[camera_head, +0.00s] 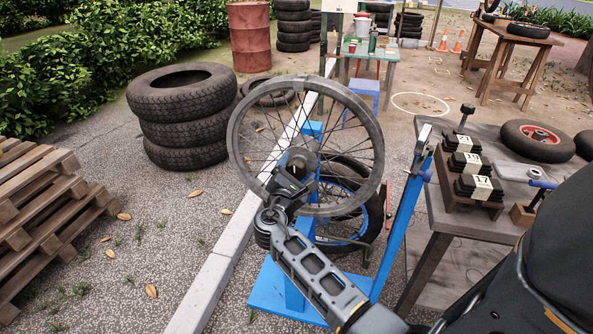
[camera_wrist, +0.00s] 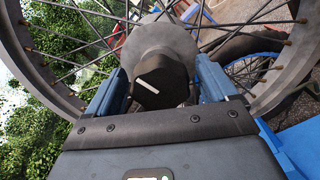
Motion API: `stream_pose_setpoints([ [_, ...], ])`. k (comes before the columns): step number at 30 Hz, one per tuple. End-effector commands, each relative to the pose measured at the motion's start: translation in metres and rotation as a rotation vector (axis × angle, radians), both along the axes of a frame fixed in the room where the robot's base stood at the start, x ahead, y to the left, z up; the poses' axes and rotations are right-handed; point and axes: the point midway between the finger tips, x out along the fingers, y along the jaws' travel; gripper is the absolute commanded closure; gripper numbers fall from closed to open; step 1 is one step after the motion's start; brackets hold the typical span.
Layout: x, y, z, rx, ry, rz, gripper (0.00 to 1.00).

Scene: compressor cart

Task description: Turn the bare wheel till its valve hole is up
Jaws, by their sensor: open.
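The bare wheel (camera_head: 238,125), a grey spoked rim with no tyre, stands upright on a blue stand (camera_head: 268,285). My gripper (camera_head: 296,172) is in front of the wheel's hub. In the wrist view the gripper's two blue fingers (camera_wrist: 160,88) are apart, one on each side of a dark hub cap (camera_wrist: 160,82) with a white line on it. I cannot tell whether the fingers touch the cap. The valve hole is too small to make out on the rim.
A workbench (camera_head: 440,215) with numbered black blocks (camera_head: 472,165) stands to the right. A tyre with a blue rim (camera_head: 372,218) is behind the stand. Stacked tyres (camera_head: 182,120) and wooden pallets (camera_head: 45,205) are on the left. A low kerb (camera_head: 215,285) runs beside the stand.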

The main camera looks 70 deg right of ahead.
Motion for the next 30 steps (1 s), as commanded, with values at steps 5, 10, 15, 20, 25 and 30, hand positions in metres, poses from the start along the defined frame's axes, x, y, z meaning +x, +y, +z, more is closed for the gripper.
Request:
stream_pose_setpoints([
  [5,0.000,0.005,-0.001,0.000,0.000,0.003,0.14],
  [10,-0.001,0.028,-0.001,0.001,0.001,0.006,0.14],
  [15,-0.004,0.056,-0.001,0.001,0.001,0.003,0.14],
  [20,-0.005,0.073,-0.001,0.000,0.000,0.002,0.14],
  [25,-0.006,0.078,0.000,0.000,0.000,0.000,0.14],
  [30,-0.006,0.078,0.000,0.000,0.000,0.000,0.14],
])
